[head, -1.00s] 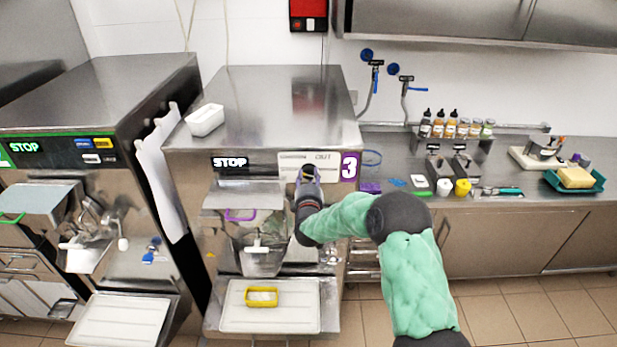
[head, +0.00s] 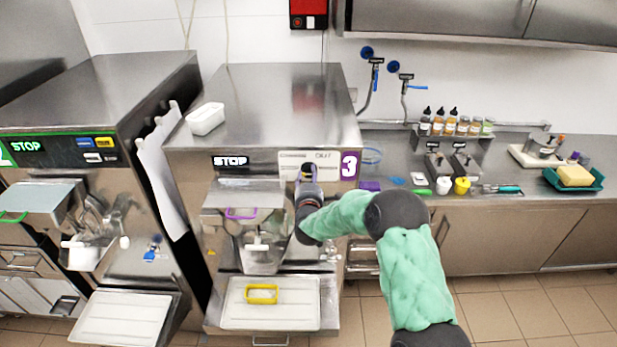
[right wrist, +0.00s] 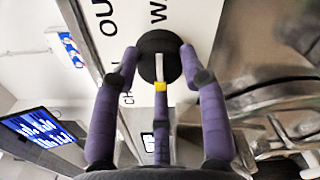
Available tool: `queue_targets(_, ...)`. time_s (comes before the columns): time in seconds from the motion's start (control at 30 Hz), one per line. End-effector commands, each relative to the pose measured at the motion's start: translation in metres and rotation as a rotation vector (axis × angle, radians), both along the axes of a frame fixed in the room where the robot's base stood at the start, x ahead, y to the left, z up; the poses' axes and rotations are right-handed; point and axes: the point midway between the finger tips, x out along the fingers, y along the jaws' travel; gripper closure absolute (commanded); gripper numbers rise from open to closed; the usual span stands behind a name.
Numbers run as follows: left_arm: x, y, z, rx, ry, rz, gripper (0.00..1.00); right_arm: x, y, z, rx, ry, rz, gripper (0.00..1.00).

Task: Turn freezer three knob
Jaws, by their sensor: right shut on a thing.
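Freezer three (head: 262,100) is the steel machine marked with a purple 3 in the middle of the head view. Its knob (right wrist: 158,57) is black and round with a white line, and shows in the right wrist view on a white lettered panel (right wrist: 115,35). My right gripper (head: 307,172) is at the front of freezer three, just below the label panel. In the right wrist view its purple fingers (right wrist: 160,70) are closed around the knob. In the head view the gripper hides the knob. My left gripper is in neither view.
Freezer two (head: 80,110) stands at the left with a white tray (head: 122,318) below. A white tray (head: 310,312) with a yellow container (head: 262,293) is under freezer three's spout. A white tub (head: 205,118) sits on its top. The counter (head: 520,197) at the right holds bottles and utensils.

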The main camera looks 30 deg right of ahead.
Motion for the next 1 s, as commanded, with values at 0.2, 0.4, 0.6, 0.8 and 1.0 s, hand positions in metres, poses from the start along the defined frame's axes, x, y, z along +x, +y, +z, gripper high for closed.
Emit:
queue_targets(0.2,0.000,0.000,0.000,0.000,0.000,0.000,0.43,-0.001,-0.002,-0.002,0.002,0.003,-0.006,0.43)
queue_targets(0.4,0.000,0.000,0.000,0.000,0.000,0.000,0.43,-0.001,-0.001,0.000,0.001,0.000,-0.004,0.33)
queue_targets(0.6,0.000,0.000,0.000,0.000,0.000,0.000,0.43,-0.001,0.000,0.000,0.000,-0.001,-0.002,0.33)
queue_targets(0.8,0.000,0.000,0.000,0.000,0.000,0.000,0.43,-0.019,0.012,0.000,0.001,0.000,-0.001,0.33)
queue_targets(1.0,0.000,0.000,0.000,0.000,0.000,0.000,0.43,-0.052,0.034,0.001,0.001,-0.001,0.000,0.33)
